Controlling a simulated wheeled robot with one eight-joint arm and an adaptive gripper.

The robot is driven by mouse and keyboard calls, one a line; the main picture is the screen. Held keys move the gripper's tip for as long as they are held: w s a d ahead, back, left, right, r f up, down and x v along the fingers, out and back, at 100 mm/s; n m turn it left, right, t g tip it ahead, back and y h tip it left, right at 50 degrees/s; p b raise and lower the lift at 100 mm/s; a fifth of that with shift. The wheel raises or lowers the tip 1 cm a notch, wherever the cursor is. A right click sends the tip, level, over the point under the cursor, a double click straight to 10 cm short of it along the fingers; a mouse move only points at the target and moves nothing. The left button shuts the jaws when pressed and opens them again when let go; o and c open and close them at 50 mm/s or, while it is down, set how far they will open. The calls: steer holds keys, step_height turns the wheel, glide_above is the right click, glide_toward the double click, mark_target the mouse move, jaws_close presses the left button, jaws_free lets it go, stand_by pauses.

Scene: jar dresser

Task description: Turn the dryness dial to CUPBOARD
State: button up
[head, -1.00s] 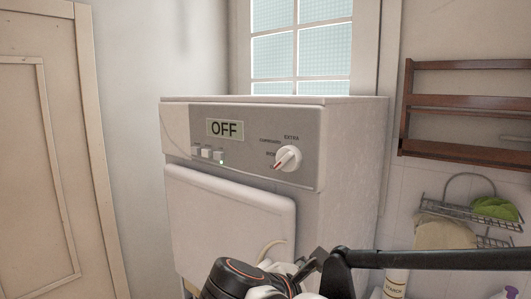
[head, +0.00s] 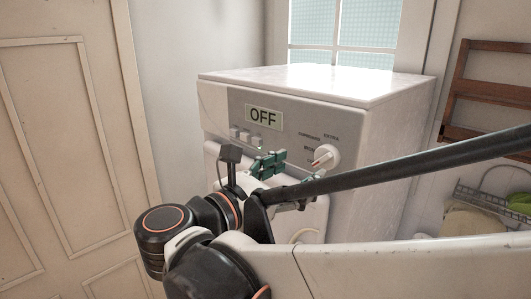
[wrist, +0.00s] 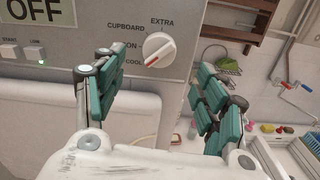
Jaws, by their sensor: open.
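The dryness dial (head: 326,156) is a round white knob with a red mark on the grey panel of a white dryer (head: 385,85). In the wrist view the dial (wrist: 158,49) has its red mark pointing to the lower left, towards the COOL label. CUPBOARD (wrist: 126,28) is printed at its upper left and EXTRA at its top. My gripper (head: 288,180) is open, with green-padded fingers, in front of the panel below and left of the dial. In the wrist view the gripper (wrist: 160,72) has its fingers spread either side of the dial, apparently short of it. A label left of the dial is partly hidden.
The display (head: 264,116) reads OFF, with buttons below it and a lit green light. A wooden rack (head: 490,95) hangs at the right, above a wire basket (head: 490,198). A door (head: 65,120) is at the left. A sink area with sponges shows at the wrist view's right.

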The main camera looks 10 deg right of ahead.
mark_target(319, 159)
steer(key=p+x, duration=0.1)
steer(key=x, duration=0.7)
steer(key=shift+w+d, duration=0.2)
steer(key=shift+w, duration=0.05)
steer(key=c, duration=1.1)
